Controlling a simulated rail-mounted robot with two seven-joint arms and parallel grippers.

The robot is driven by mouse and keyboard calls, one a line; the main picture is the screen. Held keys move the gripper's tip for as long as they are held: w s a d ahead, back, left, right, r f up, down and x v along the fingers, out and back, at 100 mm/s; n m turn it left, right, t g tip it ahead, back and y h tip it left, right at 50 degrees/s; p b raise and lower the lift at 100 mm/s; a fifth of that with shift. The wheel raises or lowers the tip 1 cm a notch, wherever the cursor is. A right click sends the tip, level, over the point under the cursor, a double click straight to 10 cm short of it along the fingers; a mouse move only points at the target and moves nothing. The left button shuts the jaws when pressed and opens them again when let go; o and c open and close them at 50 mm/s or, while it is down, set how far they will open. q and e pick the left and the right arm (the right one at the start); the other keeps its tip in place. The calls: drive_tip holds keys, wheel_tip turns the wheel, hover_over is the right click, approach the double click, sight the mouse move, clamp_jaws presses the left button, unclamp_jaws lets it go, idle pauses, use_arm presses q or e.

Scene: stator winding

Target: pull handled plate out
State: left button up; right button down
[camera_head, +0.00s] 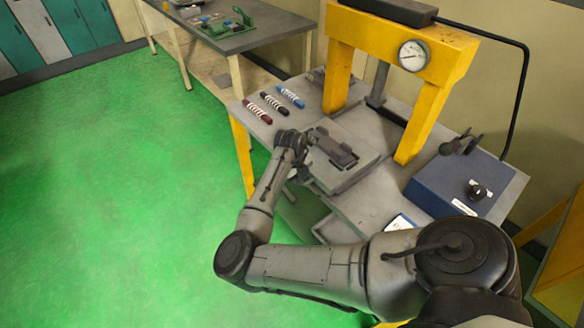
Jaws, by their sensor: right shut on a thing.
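The handled plate (359,174) is a flat grey plate on the grey worktable, in front of the yellow press. A dark grey block-like part (333,148) lies on top of it. My right gripper (305,157) is at the plate's left edge, shut on its handle. The handle and the fingertips are mostly hidden by my wrist. My left gripper is not in view.
The yellow press frame (437,68) with a round gauge (413,55) stands behind the plate. Maroon, black and blue striped rods (274,104) lie at the back left. A blue control box (458,186) is at the right. The green floor (120,190) is clear at left.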

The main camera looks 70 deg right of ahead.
drive_tip(key=shift+w+a, duration=0.2)
drive_tip(key=shift+a, duration=0.15)
drive_tip(key=c, duration=1.2)
unclamp_jaws()
drive_tip(key=shift+c, duration=0.2)
drive_tip(key=shift+o, duration=0.6)
drive_tip(key=shift+r, duration=0.1)
wheel_tip(320, 180, up, 13)
drive_tip(key=w+a+p, duration=0.1)
drive_tip(key=a+p, duration=0.1)
drive_tip(key=p, duration=0.1)
drive_tip(key=shift+w+a+r, duration=0.15)
drive_tip(key=shift+r, duration=0.05)
